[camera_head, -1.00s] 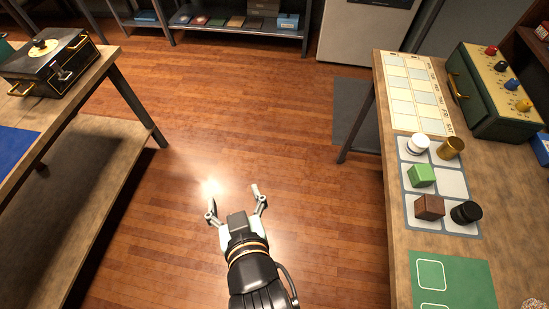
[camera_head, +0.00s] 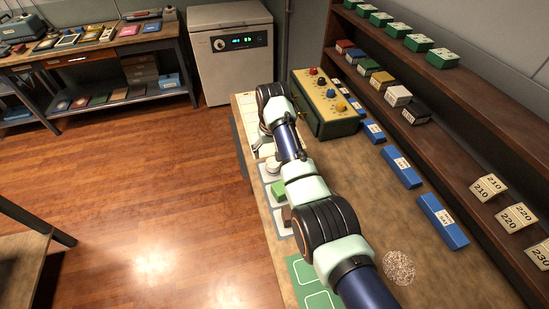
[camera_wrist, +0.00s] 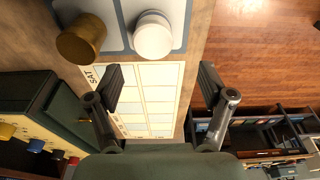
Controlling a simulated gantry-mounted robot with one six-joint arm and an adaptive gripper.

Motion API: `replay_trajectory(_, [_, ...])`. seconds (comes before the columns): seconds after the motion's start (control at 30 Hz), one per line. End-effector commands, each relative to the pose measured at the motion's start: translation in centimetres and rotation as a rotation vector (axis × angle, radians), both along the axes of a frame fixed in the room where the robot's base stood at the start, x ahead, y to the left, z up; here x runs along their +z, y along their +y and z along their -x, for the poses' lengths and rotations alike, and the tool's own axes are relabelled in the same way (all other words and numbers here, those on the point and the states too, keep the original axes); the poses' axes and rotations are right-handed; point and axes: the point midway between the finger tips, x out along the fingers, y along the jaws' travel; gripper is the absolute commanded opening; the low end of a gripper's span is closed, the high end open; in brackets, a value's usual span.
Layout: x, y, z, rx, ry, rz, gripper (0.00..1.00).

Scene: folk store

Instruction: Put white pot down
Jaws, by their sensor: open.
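The white pot (camera_wrist: 153,36) stands on a grey mat with pale cells (camera_wrist: 183,25), beside a brass pot (camera_wrist: 82,38), in the wrist view. In the head view the white pot (camera_head: 272,166) shows in part beside my arm. My gripper (camera_wrist: 161,72) is open and empty, its two fingers spread wide. It is over the cream grid sheet (camera_wrist: 150,100), close to the white pot but not around it. In the head view my arm largely hides the gripper and the mat.
A green control box with coloured knobs (camera_head: 325,103) stands at the back of the bench. Blue boxes (camera_head: 401,167) line the bench beside a shelf (camera_head: 440,130). A green block (camera_head: 279,190) sits on the mat, and a green mat (camera_head: 310,281) lies nearer. A speckled round thing (camera_head: 399,267) lies right of my arm.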

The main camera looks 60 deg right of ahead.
Motion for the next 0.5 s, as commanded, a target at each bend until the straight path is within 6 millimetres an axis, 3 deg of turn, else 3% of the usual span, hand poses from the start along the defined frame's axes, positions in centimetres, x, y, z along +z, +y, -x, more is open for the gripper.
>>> replay_trajectory(0.1, [0.5, -1.1, 1.5, -0.027, 0.023, -0.027, 0.81])
replay_trajectory(0.5, [-2.4, -1.3, 1.3, -0.027, 0.025, -0.027, 0.81])
